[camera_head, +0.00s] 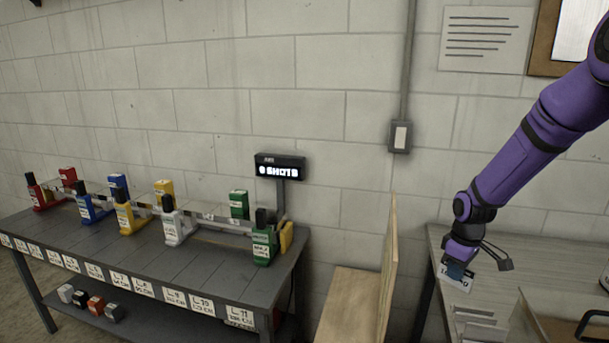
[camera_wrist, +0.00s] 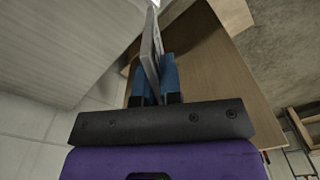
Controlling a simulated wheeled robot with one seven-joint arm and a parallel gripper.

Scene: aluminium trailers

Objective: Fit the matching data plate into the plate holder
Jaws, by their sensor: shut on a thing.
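My gripper (camera_head: 456,270) hangs at the end of my purple arm, over the grey table at the right of the head view. It is shut on a small pale data plate (camera_head: 458,283) with dark printing that I cannot read fully. In the wrist view the blue fingers of my gripper (camera_wrist: 156,78) clasp the thin plate (camera_wrist: 151,50), seen nearly edge-on. Several pale plates (camera_head: 475,318) lie on the table below my gripper. I cannot tell which thing is the plate holder.
The grey table (camera_head: 436,238) has a wooden-edged box (camera_head: 545,325) at its right front. An upright wooden panel (camera_head: 391,265) stands left of it. A dark bench (camera_head: 140,255) with coloured clamp-like devices and a display reading "0 SHOTS" (camera_head: 280,167) stands at the left.

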